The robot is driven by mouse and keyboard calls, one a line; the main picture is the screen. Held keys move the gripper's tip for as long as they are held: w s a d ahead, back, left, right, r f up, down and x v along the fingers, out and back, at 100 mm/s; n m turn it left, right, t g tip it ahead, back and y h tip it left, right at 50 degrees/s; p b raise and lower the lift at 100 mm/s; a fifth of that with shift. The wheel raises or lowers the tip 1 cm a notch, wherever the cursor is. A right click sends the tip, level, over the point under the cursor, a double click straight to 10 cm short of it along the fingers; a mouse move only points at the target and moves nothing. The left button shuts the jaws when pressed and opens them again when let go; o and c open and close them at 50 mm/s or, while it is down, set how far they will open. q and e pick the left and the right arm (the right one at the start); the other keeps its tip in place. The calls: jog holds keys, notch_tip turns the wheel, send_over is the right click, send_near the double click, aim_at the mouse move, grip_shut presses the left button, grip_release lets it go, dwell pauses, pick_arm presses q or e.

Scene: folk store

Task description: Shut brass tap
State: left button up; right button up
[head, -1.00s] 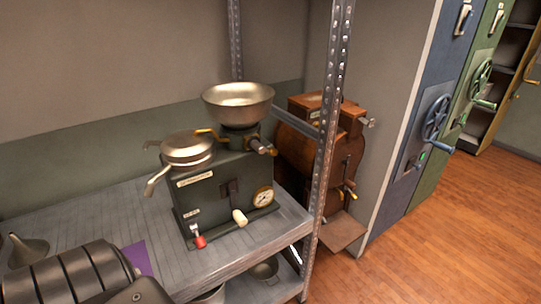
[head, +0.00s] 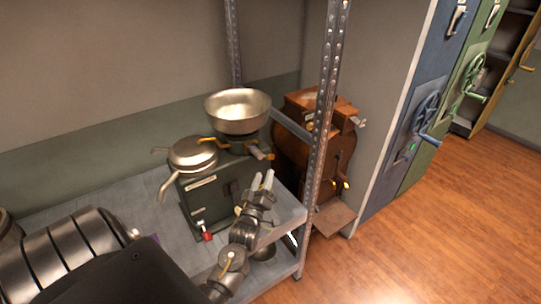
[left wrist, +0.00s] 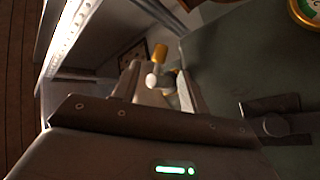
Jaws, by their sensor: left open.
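A dark green machine (head: 205,197) stands on the shelf with a steel bowl (head: 238,110) above it. Under the bowl, a brass lever (head: 208,140) shows on the left and a tap-like fitting with a brass tip (head: 264,155) juts out on the right. I cannot tell for sure which is the brass tap. My left gripper (head: 263,181) is open and empty in front of the machine's right side, fingers upward, below the right fitting. In the left wrist view, a yellow brass-coloured piece (left wrist: 160,53) and a white knob (left wrist: 151,81) show between the fingers. My right gripper is not in view.
A perforated metal post (head: 322,130) stands just right of my gripper. Behind it is a brown wooden device (head: 300,150) with small brass taps. The floor on the right is clear.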

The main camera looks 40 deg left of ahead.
aim_at(271, 156)
pick_arm(q)
jog(key=p+x, duration=0.2)
jog(key=x, duration=0.7)
jog(key=shift+w+p, duration=0.1)
jog(key=shift+p, duration=0.25)
